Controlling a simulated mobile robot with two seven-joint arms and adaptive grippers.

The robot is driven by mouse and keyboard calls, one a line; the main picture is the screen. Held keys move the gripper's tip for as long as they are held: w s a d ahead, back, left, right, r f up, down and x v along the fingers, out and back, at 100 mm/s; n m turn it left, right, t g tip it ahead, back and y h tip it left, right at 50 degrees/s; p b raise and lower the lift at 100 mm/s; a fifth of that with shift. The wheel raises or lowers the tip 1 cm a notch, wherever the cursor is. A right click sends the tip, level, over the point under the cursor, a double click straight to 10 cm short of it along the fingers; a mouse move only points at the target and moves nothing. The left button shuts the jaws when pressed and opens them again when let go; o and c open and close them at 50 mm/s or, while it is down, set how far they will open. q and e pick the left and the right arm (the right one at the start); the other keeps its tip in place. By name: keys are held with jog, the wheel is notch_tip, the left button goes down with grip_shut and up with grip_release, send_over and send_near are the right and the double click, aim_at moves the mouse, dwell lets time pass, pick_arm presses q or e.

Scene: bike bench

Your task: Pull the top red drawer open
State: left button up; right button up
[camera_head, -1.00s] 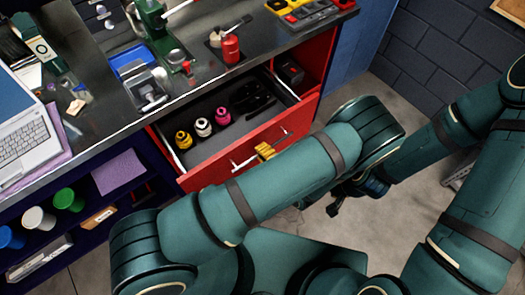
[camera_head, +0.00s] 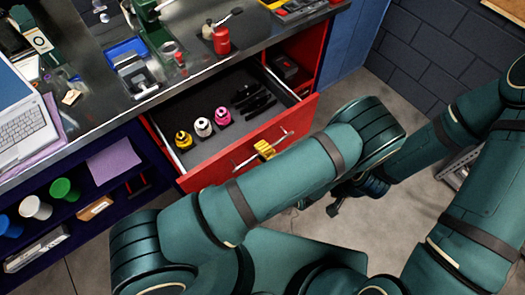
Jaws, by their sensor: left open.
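The top red drawer (camera_head: 205,178) stands pulled out from under the bench, its inside showing. Its pale bar handle (camera_head: 244,163) runs along the front. The yellow fingertips of my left gripper (camera_head: 265,150) are at the handle's middle. The gripper is open; the rest of it is hidden behind my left arm, so I cannot tell how the fingers sit around the bar. My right gripper (camera_head: 338,205) is a dark shape low over the floor, partly hidden by my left arm, away from the drawer.
The drawer holds yellow (camera_head: 183,139), white (camera_head: 203,127) and pink (camera_head: 223,116) bottles and black tools. The bench top (camera_head: 190,85) carries a laptop (camera_head: 22,125), a red bottle (camera_head: 221,40) and other tools. Open shelves (camera_head: 125,190) stand left. Floor (camera_head: 405,200) is clear at right.

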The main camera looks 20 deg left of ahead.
dwell(0.3)
pick_arm(q)
jog(key=o, duration=0.4)
notch_tip(320, 180, up, 6)
jog(key=shift+w+r, duration=0.1)
jog(key=shift+r, duration=0.05)
jog(key=shift+c, duration=0.2)
notch_tip(320, 180, up, 2)
jog(key=shift+r, duration=0.15)
jog(key=c, duration=0.4)
jog(key=shift+o, duration=0.2)
jog(key=shift+r, duration=0.75)
jog(key=shift+f, duration=0.1)
